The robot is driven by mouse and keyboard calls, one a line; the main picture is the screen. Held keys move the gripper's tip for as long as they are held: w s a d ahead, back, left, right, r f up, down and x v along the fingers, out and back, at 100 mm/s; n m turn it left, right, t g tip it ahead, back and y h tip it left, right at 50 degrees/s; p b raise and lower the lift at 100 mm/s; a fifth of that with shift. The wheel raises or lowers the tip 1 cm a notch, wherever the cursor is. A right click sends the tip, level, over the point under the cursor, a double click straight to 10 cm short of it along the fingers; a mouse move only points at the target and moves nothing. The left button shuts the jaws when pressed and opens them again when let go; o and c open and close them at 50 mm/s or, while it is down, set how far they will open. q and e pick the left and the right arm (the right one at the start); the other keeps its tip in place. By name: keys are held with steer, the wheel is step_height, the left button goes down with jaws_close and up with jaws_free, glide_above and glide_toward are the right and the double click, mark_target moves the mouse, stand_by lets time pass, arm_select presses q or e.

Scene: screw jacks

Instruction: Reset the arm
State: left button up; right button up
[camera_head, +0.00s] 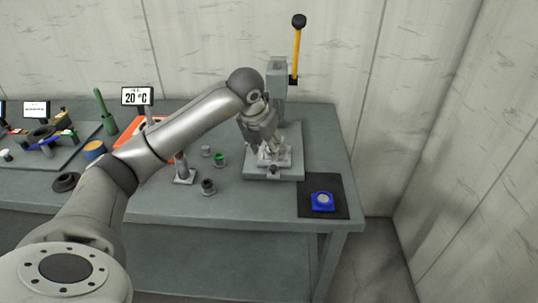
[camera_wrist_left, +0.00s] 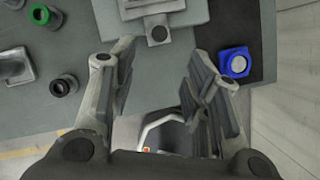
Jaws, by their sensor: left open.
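My left arm reaches in from the left of the head view. Its gripper (camera_head: 268,150) hangs over the base of a grey press (camera_head: 286,137) with a yellow, black-knobbed lever (camera_head: 296,55). In the left wrist view the gripper (camera_wrist_left: 160,90) is open, its two fingers wide apart with nothing between them. The front of the press base (camera_wrist_left: 158,33) shows beyond the fingertips. How far the fingers are above the press I cannot tell. My right gripper is not in view.
A blue block with a round pale top (camera_head: 322,201) lies on a black mat (camera_head: 310,182) at the table's right. Small cylinders, one green-topped (camera_head: 219,160) and one dark (camera_head: 208,187), stand left of the press. A 20 °C display (camera_head: 137,96) stands behind my arm.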

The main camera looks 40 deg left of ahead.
arm_select(q)
steer(key=shift+s+r, duration=0.2)
steer(key=shift+r, duration=0.35)
